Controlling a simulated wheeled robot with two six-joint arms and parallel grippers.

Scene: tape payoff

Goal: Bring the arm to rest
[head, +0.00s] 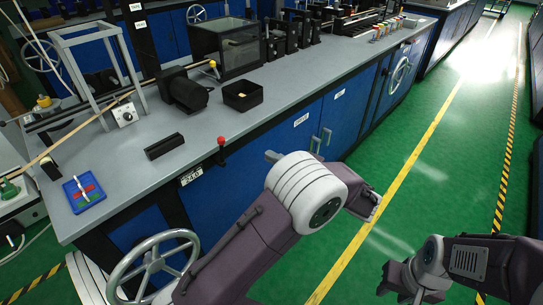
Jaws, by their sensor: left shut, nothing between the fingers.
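My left arm comes up from the bottom, with its thick white-banded joint in front of the blue bench cabinets. My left gripper (366,203) is beyond that joint, over the green floor near the yellow line. It is shut and empty, partly hidden by the joint, and clear of the bench. My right arm comes in from the lower right. My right gripper (401,289) hangs low over the green floor, apart from everything. Its fingers are small and dark, and I cannot tell whether they are open.
A grey-topped bench (262,113) runs along the left. It carries a black bin (243,97), a black block (164,146), a blue tray (82,196) and a metal frame. A red knob (221,141) sits at its front edge, a handwheel (150,265) below. The floor aisle right is clear.

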